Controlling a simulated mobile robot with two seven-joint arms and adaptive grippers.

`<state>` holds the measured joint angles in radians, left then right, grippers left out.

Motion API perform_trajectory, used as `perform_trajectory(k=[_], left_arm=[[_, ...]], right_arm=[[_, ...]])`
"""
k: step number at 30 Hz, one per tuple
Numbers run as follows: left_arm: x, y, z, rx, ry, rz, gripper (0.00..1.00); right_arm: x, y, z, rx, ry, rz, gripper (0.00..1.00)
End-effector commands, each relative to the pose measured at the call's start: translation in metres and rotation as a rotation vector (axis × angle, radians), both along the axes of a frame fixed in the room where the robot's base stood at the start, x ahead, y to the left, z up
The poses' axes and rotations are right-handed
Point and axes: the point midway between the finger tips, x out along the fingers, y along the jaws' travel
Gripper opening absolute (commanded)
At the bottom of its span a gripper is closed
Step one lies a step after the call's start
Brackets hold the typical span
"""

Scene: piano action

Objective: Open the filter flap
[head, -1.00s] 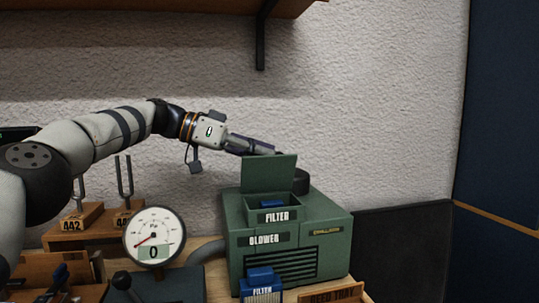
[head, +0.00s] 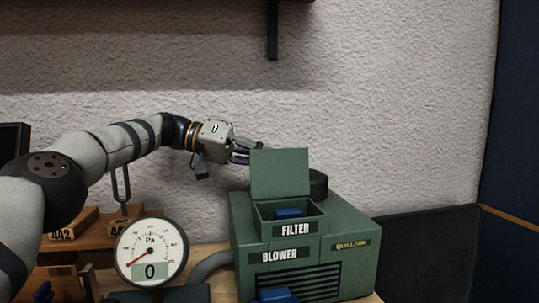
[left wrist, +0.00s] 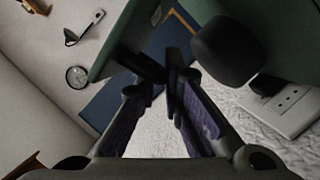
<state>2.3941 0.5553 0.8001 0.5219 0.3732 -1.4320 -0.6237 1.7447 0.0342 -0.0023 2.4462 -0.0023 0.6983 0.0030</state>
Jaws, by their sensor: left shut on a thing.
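The filter flap (head: 280,174) is a flat green plate, standing raised at the back of the filter box on the green blower (head: 300,253). Below it the box is open at the top and a blue piece (head: 289,212) shows inside. My left gripper (head: 243,152) reaches in from the left at the flap's upper left edge, its tips partly hidden behind the flap. In the left wrist view its fingers (left wrist: 172,78) are closed together at a dark part (left wrist: 141,65) by the green plate (left wrist: 118,38); the exact contact is hard to see. My right gripper is not in view.
A pressure gauge (head: 151,252) reading 0 stands left of the blower. A tuning fork (head: 122,184) rises behind it. A black round part (head: 318,184) sits on the blower behind the flap. Another blue piece (head: 275,294) is at the front.

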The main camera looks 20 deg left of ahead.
Motion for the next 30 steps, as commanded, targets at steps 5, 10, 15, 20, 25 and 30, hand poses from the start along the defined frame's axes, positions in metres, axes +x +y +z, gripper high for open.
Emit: perform_trajectory(k=[5, 10, 15, 20, 25, 30], left_arm=[[-0.0011, -0.0012, -0.0069, 0.004, 0.017, -0.007, 0.0], [-0.0013, -0.0014, -0.0075, 0.005, 0.018, -0.01, 0.0], [-0.0015, -0.0017, -0.0078, 0.005, 0.018, -0.01, 0.17], [-0.0011, -0.0015, -0.0062, 0.004, 0.015, -0.008, 0.17], [-0.0009, -0.0012, -0.0045, 0.002, 0.012, -0.006, 0.17], [0.0011, 0.0001, 0.0, 0.025, -0.029, -0.004, 0.17]], right_arm=[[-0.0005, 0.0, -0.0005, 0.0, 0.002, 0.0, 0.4], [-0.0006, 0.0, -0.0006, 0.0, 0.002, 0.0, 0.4], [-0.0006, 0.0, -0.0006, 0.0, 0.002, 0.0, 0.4], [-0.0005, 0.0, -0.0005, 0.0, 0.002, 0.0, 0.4], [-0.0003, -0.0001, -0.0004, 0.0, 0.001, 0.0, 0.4], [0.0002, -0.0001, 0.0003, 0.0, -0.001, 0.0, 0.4]])
